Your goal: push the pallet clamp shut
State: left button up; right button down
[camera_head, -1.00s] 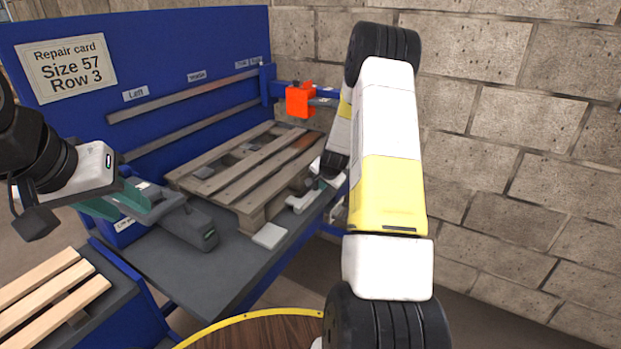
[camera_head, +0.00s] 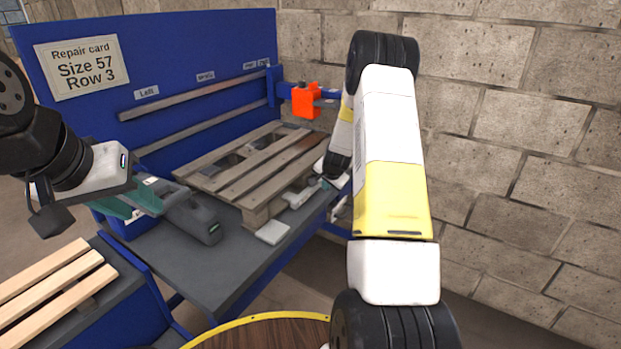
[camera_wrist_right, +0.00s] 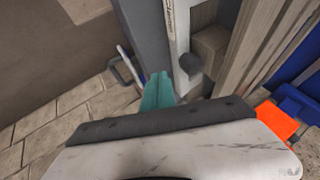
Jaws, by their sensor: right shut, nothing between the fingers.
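The pallet clamp, a pale bar-like piece (camera_head: 300,196), sits at the front right side of the worn wooden pallet (camera_head: 262,178) on the bench. In the right wrist view I take the pale rail with a dark round knob (camera_wrist_right: 190,63), beside the wood, as part of it. My right gripper (camera_wrist_right: 160,86) has its teal fingers together and empty, left of and below that knob; contact is not clear. In the head view its fingertips are small beside the clamp. My left gripper (camera_head: 132,203) has teal fingers against a dark grey tool (camera_head: 192,217); its grip is unclear.
A blue back panel (camera_head: 200,60) with a repair card stands behind the bench (camera_head: 205,268). An orange block (camera_head: 306,100) hangs on a blue rail above the pallet's far right. Pale new slats (camera_head: 45,285) lie at lower left. A block wall stands at right.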

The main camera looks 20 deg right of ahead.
jog(key=v, duration=1)
jog(key=shift+s+d, duration=0.15)
jog(key=shift+s, duration=0.05)
jog(key=s+a+r+n+y, duration=0.1)
jog(key=s+a+r+n, duration=0.2)
jog(key=s+a+r, duration=0.5)
jog(key=s+a+r+n+y, duration=0.25)
jog(key=s+r, duration=0.35)
jog(key=r, duration=0.4)
jog(key=s+a+r+n, duration=0.2)
jog(key=s, duration=0.8)
jog(key=s+a+r+n+g, duration=0.1)
jog(key=s+a+r+n, duration=0.1)
jog(key=s, duration=0.8)
jog(key=shift+s+a+r+n, duration=0.15)
jog(key=shift+s+a+n, duration=0.15)
jog(key=shift+a+n, duration=0.4)
jog(key=shift+d, duration=0.15)
